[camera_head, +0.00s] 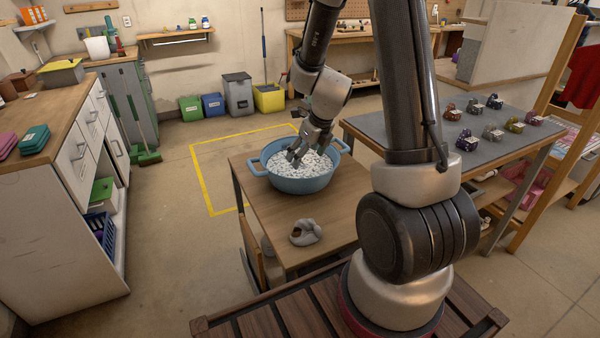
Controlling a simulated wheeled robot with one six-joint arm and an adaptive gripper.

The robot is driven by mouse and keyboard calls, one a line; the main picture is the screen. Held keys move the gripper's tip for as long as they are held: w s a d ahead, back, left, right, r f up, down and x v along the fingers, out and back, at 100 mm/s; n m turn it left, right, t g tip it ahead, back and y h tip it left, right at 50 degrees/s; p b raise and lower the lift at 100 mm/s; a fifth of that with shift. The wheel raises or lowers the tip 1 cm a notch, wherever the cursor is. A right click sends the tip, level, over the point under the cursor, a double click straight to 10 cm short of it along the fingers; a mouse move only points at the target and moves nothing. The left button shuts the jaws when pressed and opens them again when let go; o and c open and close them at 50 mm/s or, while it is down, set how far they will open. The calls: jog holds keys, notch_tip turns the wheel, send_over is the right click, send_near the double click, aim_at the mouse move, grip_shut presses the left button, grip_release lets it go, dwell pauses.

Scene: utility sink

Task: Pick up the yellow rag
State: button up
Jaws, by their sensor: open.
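I cannot make out a yellow rag for sure. A blue two-handled tub (300,184) full of white speckled bits stands on a small wooden table (345,200). My gripper (298,156) points down over the tub, its fingers apart at or just above the white bits. I see nothing between the fingers. Whether the fingertips touch the bits is unclear, and anything under the bits is hidden.
A grey lump with a brown patch (305,232) lies near the table's front edge. A grey-topped table (480,125) with several small coloured items stands to the right. A white cabinet (75,165) stands left. Floor between is open.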

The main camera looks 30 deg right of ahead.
aim_at(298, 170)
jog(key=shift+w+f+m, duration=0.15)
jog(key=shift+w+f, duration=0.05)
jog(key=shift+f, duration=0.4)
jog(key=shift+w+f+m, duration=0.15)
jog(key=shift+w+f, duration=0.05)
jog(key=shift+f, duration=0.4)
jog(key=x, duration=0.5)
jog(key=shift+w+f, duration=0.25)
jog(key=shift+w, duration=0.1)
jog(key=shift+a, duration=0.1)
jog(key=c, duration=1.2)
jog(key=shift+r, duration=0.1)
notch_tip(298, 170, up, 13)
jog(key=shift+f, duration=0.1)
